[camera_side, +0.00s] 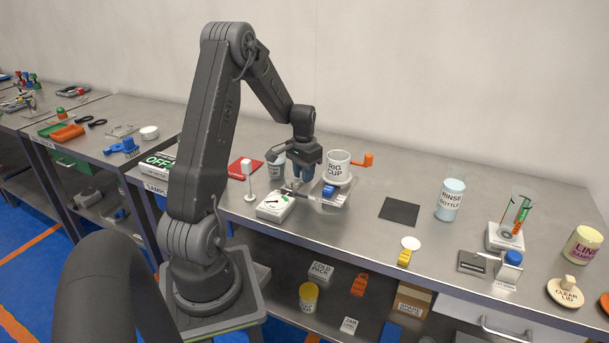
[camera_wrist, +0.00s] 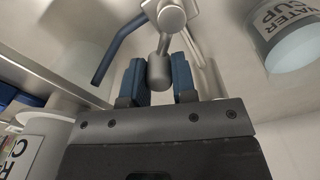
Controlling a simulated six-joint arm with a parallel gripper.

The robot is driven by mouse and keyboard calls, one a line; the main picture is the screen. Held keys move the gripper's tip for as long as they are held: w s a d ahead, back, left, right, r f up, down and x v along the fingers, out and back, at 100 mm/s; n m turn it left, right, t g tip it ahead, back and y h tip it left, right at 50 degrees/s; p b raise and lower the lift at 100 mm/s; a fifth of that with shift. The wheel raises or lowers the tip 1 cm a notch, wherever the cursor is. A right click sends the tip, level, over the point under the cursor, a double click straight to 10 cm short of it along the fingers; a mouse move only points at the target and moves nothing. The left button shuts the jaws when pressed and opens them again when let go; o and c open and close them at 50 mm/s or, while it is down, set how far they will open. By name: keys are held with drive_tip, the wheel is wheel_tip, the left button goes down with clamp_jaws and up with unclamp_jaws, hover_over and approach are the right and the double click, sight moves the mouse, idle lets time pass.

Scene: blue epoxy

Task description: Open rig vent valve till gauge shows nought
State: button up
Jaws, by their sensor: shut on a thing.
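The rig cup (camera_side: 338,169), white and lettered RIG CUP, stands on the rig, and part of it shows at the lower left of the wrist view (camera_wrist: 22,158). My gripper (camera_side: 302,179) points down just left of the cup. In the wrist view its blue fingers (camera_wrist: 158,78) are shut on a grey rounded handle (camera_wrist: 159,72), which joins a metal fitting by a short stem; I take it for the vent valve. A white box gauge (camera_side: 275,207) with a green mark and a dark needle sits in front; its reading is too small to tell.
A water cup (camera_wrist: 286,38) stands close to my gripper, left of it in the side view (camera_side: 276,165). An orange handle (camera_side: 363,160) sticks out right of the rig cup. A dark mat (camera_side: 400,212) and the rinse bottle (camera_side: 450,200) are further right.

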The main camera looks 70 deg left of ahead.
drive_tip(key=shift+s+a+f+n, duration=0.1)
drive_tip(key=shift+a+n, duration=0.05)
drive_tip(key=shift+n, duration=0.85)
drive_tip(key=o, duration=0.6)
drive_tip(key=shift+o, duration=1.4)
drive_tip(key=shift+a, duration=0.15)
wheel_tip(320, 180, up, 14)
